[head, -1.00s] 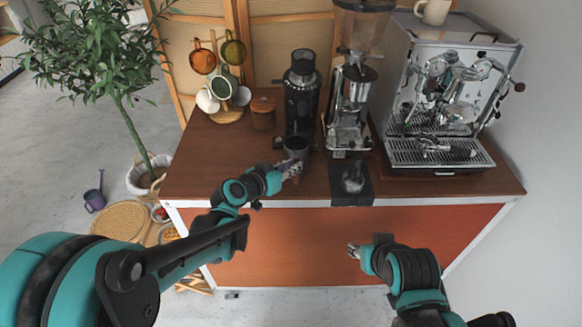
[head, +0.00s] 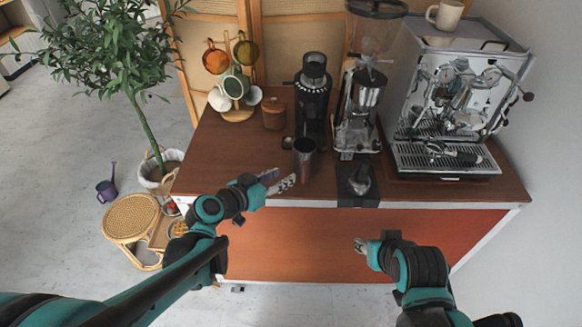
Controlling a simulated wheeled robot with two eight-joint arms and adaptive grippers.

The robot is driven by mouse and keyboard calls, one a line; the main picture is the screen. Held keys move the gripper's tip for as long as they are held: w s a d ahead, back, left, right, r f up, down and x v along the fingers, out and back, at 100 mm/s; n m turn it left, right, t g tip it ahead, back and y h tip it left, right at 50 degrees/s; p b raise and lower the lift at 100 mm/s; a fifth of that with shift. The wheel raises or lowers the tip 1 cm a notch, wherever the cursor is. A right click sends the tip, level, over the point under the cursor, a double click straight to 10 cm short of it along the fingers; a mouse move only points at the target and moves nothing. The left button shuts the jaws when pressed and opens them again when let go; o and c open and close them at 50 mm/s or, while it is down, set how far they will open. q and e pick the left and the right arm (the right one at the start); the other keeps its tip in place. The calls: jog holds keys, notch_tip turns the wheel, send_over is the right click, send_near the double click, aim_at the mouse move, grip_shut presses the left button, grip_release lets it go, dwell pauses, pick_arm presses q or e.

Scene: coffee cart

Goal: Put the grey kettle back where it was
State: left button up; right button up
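The grey kettle (head: 304,158), a small metal pitcher, stands upright on the wooden counter (head: 235,160), just in front of the black grinder (head: 314,100). My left gripper (head: 283,180) is at the counter's front edge, to the lower left of the kettle. Its fingers are spread apart with nothing visible between them, and a gap separates them from the kettle. My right gripper (head: 358,246) hangs low in front of the orange cabinet front, away from the counter top. Its fingers are too small to read.
A tamper (head: 360,178) sits on a black mat right of the kettle. A second grinder (head: 358,110) and the espresso machine (head: 455,90) stand behind and to the right. A lidded wooden jar (head: 274,114) and a mug stand (head: 238,113) are at the back left. The counter's left front is clear.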

pick_arm(q)
jog(key=s+a+f+n+g+y, duration=0.1)
jog(key=s+a+y, duration=0.3)
jog(key=s, duration=0.5)
jog(key=s+a+n+g+y, duration=0.2)
jog(key=s+a+n+y, duration=0.1)
jog(key=s+a, duration=0.5)
jog(key=shift+s+a+f+n+g+y, duration=0.4)
jog(key=shift+a+y, duration=0.1)
jog(key=shift+y, duration=0.1)
